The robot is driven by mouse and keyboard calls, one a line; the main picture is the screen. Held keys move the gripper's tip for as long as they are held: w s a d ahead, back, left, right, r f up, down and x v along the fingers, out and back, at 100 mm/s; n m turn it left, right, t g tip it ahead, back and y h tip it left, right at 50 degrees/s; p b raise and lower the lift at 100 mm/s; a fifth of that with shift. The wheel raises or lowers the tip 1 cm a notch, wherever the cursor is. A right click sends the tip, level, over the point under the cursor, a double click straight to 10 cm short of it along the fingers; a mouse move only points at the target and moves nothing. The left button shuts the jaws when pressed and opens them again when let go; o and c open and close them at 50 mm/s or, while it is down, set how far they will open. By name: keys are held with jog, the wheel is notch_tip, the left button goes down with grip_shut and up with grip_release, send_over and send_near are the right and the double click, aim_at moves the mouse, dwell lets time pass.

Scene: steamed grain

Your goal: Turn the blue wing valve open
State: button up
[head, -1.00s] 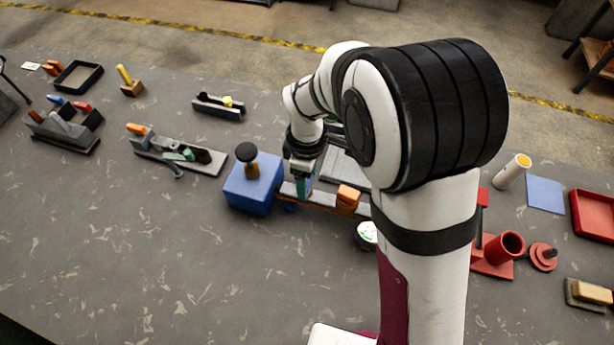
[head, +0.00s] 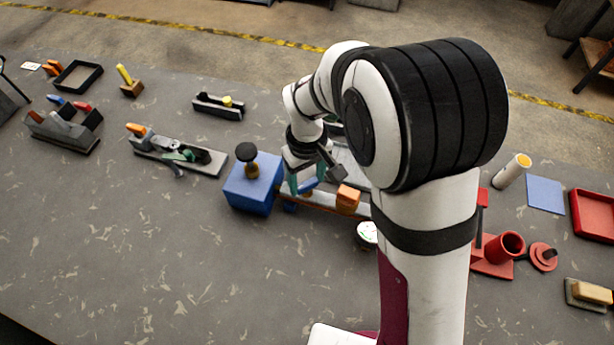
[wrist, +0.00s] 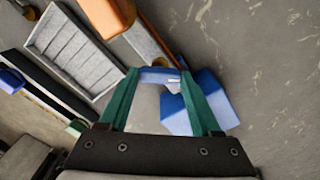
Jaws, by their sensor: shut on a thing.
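The blue wing valve (head: 308,186) sits on a long, low rail beside a blue box (head: 248,190). In the wrist view the blue wing (wrist: 160,75) spans the gap between my teal fingertips. My gripper (head: 308,187) is shut on the wing, with a finger at each end of it. In the wrist view my gripper (wrist: 160,80) points down at it. My arm and wrist hide part of the rail and what lies behind it in the head view.
An orange block (head: 348,198) stands on the rail, right of the wing. A black knob (head: 246,152) tops the blue box. A grey ribbed tray (wrist: 72,50) lies close by. A small round white-topped thing (head: 367,233) is in front. The table's front left is clear.

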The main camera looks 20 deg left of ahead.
aim_at(307, 183)
jog(key=m, duration=0.4)
jog(key=shift+m, duration=0.3)
jog(key=m, duration=0.4)
jog(key=shift+m, duration=0.4)
jog(key=o, duration=1.4)
notch_tip(307, 183, up, 16)
jog(key=shift+f, duration=0.1)
